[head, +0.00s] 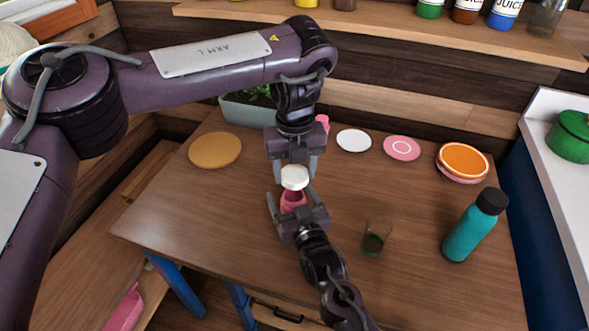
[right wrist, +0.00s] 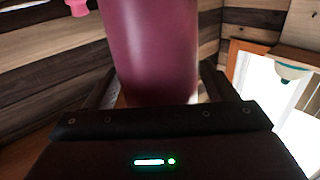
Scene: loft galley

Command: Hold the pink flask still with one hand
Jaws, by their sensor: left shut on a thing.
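The pink flask (head: 292,199) stands on the wooden table, with a white lid (head: 294,177) at its top. My left gripper (head: 295,173) comes down from above and is shut on the white lid. My right gripper (head: 292,192) reaches in from the front, with one finger on each side of the flask. Its fingers look spread, with small gaps beside the flask body. In the right wrist view the flask (right wrist: 150,50) stands large between the fingers, and its base is hidden.
A green glass (head: 374,240) and a teal bottle (head: 474,226) stand to the right. A tan plate (head: 215,150) lies left; white (head: 354,140), pink (head: 402,148) and orange (head: 463,160) plates lie at the back right. A planter (head: 245,110) stands behind. The table's front left is clear.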

